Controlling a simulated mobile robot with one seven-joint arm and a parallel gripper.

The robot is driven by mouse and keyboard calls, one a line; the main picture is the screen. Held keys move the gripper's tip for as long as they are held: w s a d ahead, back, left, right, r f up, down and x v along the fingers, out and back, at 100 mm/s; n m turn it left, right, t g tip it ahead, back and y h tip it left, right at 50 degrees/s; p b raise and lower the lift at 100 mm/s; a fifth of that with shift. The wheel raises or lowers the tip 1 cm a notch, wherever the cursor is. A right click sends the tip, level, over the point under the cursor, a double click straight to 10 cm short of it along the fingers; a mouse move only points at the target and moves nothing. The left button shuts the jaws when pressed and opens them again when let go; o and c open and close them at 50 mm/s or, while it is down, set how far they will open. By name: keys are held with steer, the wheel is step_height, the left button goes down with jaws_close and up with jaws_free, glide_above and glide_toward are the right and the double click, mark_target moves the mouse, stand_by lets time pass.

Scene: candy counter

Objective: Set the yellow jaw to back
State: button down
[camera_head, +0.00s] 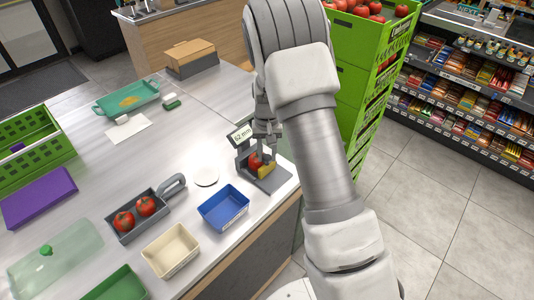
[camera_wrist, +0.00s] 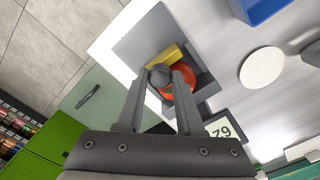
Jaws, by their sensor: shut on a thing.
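The grey gauge (camera_head: 274,183) stands near the counter's right edge, with its display (camera_head: 242,134) seeming to read 62 mm. Its yellow jaw (camera_head: 267,170) is beside a red tomato (camera_head: 255,161) in the gauge. In the wrist view the yellow jaw (camera_wrist: 168,55) lies against or very near the tomato (camera_wrist: 183,80); I cannot tell if they touch. My gripper (camera_head: 265,138) reaches down over the gauge. In the wrist view its fingertips (camera_wrist: 166,77) close on a round grey knob (camera_wrist: 160,74) by the yellow jaw. The fingers hide part of the tomato.
A blue tray (camera_head: 223,207), a white disc (camera_head: 206,176) and a grey tray (camera_head: 132,225) with two tomatoes lie left of the gauge. A beige tray (camera_head: 170,250) is nearer the front. Green crates (camera_head: 352,100) with tomatoes stand right, beyond the counter edge.

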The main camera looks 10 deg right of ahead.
stand_by(0.3)
steer(key=shift+s+d+b, duration=0.25)
steer(key=shift+s+d, duration=0.25)
steer(key=shift+s, duration=0.25)
steer(key=shift+s+d+b, duration=0.2)
steer(key=shift+s+d, duration=0.3)
steer(key=shift+s, duration=0.25)
steer(key=c, duration=0.5)
jaws_free()
steer(key=shift+s+d, duration=0.1)
steer(key=shift+c, duration=0.2)
steer(key=shift+r, duration=0.2)
step_height(320, 180, up, 17)
